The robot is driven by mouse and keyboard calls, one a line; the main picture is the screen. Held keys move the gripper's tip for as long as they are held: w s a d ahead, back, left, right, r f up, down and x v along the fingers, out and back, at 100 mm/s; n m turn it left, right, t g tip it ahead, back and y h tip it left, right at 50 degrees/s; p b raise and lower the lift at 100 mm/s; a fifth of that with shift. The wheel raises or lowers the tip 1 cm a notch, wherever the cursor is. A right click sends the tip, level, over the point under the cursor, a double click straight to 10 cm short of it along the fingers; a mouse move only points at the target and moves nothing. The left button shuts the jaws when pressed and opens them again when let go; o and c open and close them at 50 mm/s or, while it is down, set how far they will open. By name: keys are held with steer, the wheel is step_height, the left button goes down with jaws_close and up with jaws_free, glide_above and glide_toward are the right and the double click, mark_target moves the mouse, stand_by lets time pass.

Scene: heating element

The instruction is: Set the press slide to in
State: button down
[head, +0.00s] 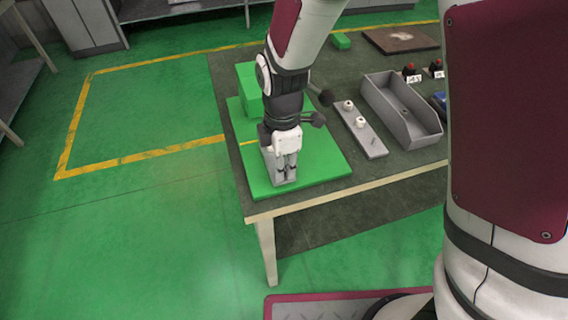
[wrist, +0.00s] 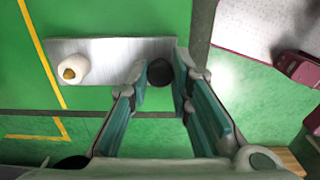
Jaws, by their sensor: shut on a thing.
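The press has a green base plate (head: 320,165) at the table's front left corner, with a green block (head: 249,90) at its back. The grey metal slide (head: 272,172) lies on the base, partly hidden by my gripper; it also shows in the wrist view (wrist: 108,52). On the slide are a white knob with a brass tip (wrist: 72,68) and a black knob (wrist: 160,73). My gripper (head: 287,172) points down over the slide. In the wrist view its fingers (wrist: 159,76) stand on both sides of the black knob, shut on it.
Right of the press are a grey plate with white knobs (head: 372,145) and a long grey tray (head: 425,128). Red buttons (head: 408,68), a brown board (head: 400,40) and a small green block (head: 341,41) lie farther back. Floor left of the table is clear.

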steer(key=w+b, duration=0.1)
steer(key=w, duration=0.2)
steer(key=w+a+b, duration=0.1)
steer(key=w, duration=0.2)
steer(key=w+a+b, duration=0.1)
steer(key=w, duration=0.1)
steer(key=shift+w+a+f, duration=0.1)
steer(key=shift+w+a, duration=0.15)
steer(key=shift+w, duration=0.15)
steer(key=shift+w+a, duration=0.1)
steer(key=shift+w, duration=0.1)
steer(key=c, duration=1.4)
jaws_free()
steer(key=shift+w, duration=0.1)
steer(key=shift+c, duration=0.2)
step_height(320, 180, up, 12)
